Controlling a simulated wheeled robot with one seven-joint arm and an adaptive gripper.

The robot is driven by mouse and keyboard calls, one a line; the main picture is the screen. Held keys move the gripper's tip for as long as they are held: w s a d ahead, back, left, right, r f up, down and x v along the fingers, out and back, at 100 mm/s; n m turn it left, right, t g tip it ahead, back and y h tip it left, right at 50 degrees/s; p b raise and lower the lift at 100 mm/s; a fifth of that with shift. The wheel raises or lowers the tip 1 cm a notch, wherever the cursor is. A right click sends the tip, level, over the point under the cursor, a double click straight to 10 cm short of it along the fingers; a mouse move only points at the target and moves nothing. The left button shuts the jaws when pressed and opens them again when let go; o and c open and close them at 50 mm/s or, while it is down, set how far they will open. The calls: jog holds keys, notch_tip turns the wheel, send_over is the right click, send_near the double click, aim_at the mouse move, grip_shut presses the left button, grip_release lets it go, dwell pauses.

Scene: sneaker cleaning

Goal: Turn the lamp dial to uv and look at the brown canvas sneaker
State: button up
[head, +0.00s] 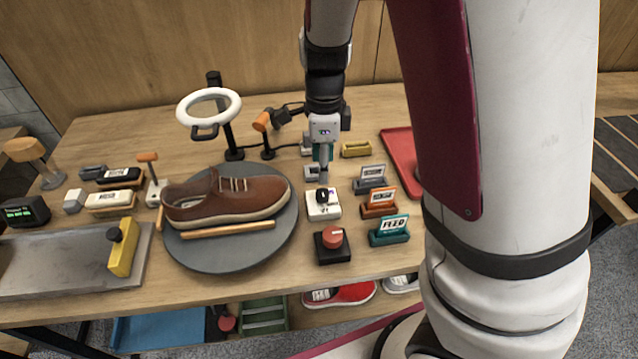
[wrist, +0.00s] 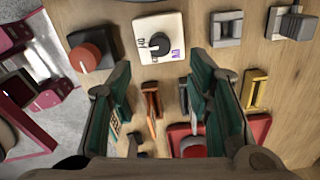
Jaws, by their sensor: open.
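The lamp dial (head: 323,205) is a white box with a black knob, right of the turntable. In the wrist view the dial (wrist: 159,40) lies just beyond my fingertips, with small dark marks and one purple mark. Its pointer setting is too small to read. My gripper (head: 323,168) points down over the dial; in the wrist view its teal-padded fingers (wrist: 162,75) are apart, with nothing between them. The brown canvas sneaker (head: 235,197) sits on the grey turntable (head: 235,258), toe to the right. The white ring lamp (head: 208,94) stands behind it.
A red knob on a black box (head: 332,243) stands in front of the dial. Orange and teal card holders (head: 389,230) stand to its right, near a red tray (head: 399,150). A wooden stick (head: 228,230) lies on the turntable. Brushes and a metal tray (head: 60,265) are at left.

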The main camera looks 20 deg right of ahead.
aim_at(323, 192)
notch_tip(323, 192, down, 9)
jog(key=shift+r+b, duration=0.15)
jog(key=shift+b, duration=0.7)
jog(key=shift+c, duration=0.5)
grip_shut()
